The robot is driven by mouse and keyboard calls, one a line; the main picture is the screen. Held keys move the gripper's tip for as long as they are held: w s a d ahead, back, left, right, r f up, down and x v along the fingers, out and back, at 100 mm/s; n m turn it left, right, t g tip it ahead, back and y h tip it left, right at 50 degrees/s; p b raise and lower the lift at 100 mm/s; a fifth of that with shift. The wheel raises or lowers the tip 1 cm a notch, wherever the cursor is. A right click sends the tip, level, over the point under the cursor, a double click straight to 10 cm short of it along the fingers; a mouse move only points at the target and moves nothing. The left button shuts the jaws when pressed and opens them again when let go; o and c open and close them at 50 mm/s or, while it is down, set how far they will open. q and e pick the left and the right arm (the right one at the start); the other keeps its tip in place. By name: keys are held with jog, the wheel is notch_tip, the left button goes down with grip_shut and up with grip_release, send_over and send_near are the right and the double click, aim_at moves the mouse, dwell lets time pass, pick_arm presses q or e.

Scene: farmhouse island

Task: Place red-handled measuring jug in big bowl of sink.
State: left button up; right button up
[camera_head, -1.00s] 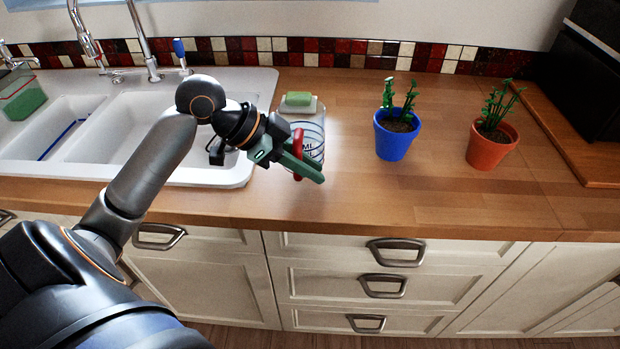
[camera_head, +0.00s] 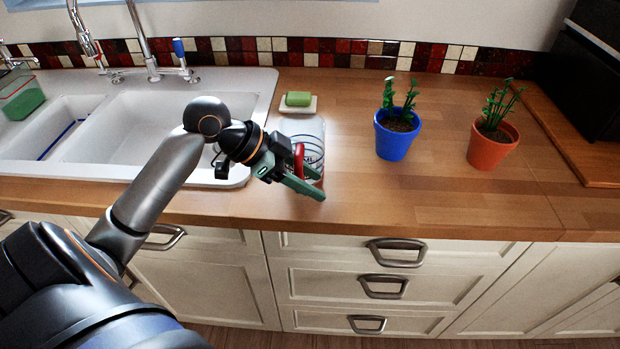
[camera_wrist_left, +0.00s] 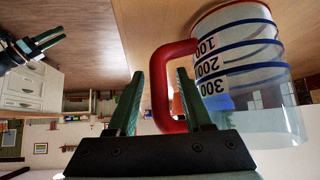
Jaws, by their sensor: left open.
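The clear measuring jug (camera_head: 314,150) with blue rings stands on the wooden counter right of the sink, partly hidden by my left gripper. Its red handle (camera_head: 299,158) faces the gripper. My left gripper (camera_head: 305,185) is open at the handle. In the left wrist view, the red handle (camera_wrist_left: 157,85) shows between the two green fingers (camera_wrist_left: 158,95), with the jug body (camera_wrist_left: 245,75) to the right. Contact cannot be told. The sink's big bowl (camera_head: 105,140) lies left of the jug, partly behind my arm. My right gripper (camera_wrist_left: 45,42) shows in the left wrist view, its fingers apart.
A green sponge on a dish (camera_head: 298,101) lies behind the jug. A blue pot (camera_head: 394,142) and a terracotta pot (camera_head: 490,150) with plants stand to the right. The faucet (camera_head: 145,45) rises behind the sink. The counter between jug and blue pot is clear.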

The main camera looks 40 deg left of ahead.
pick_arm(q)
jog(key=shift+r, duration=0.25)
jog(key=v, duration=1.2)
dwell(0.3)
